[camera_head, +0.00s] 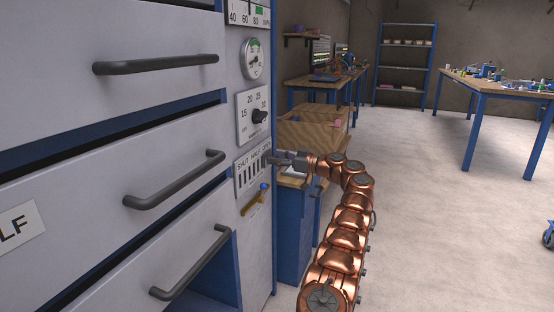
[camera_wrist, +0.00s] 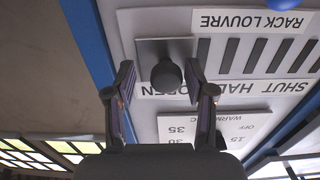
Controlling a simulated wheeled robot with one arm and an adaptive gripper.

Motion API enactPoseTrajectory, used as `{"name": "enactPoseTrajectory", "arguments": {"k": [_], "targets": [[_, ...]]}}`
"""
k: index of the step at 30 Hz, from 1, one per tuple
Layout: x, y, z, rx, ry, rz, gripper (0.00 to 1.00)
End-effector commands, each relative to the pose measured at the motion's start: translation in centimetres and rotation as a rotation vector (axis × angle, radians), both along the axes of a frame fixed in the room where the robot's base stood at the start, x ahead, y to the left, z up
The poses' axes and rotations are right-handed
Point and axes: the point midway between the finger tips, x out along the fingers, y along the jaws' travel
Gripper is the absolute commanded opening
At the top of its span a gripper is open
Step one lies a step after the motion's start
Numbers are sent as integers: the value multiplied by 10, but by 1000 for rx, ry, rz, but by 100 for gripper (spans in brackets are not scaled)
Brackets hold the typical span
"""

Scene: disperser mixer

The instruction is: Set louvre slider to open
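The louvre panel (camera_head: 247,178) is a light plate with dark vent slots and the labels SHUT, HALF and OPEN. It shows upside down in the wrist view (camera_wrist: 270,55), marked RACK LOUVRE. The slider's dark round knob (camera_wrist: 167,75) sits on a grey square plate beside the OPEN label, past the end of the slots. My gripper (camera_wrist: 160,82) is open, with one finger on each side of the knob. A gap shows on the left; the right finger is very close, and I cannot tell if it touches.
Above the panel are a dial (camera_head: 260,116) and a round gauge (camera_head: 252,58). A yellow lever (camera_head: 254,199) with a blue knob is just below. Drawers with dark handles (camera_head: 175,180) are to the left.

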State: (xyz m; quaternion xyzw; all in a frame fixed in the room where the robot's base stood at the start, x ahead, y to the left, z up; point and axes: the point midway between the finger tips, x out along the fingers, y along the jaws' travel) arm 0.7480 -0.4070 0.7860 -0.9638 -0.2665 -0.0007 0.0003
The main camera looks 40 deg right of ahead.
Motion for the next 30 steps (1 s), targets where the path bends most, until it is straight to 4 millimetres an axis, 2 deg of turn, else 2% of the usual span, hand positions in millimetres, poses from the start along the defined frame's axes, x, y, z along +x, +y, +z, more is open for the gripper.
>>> {"name": "enactPoseTrajectory", "arguments": {"k": [8,14,20,30], "targets": [[-1,0,0,-1,1,3,54],[-12,-7,-1,-1,1,2,54],[-37,-23,0,0,0,-2,54],[-91,-56,1,-1,-1,-1,54]]}}
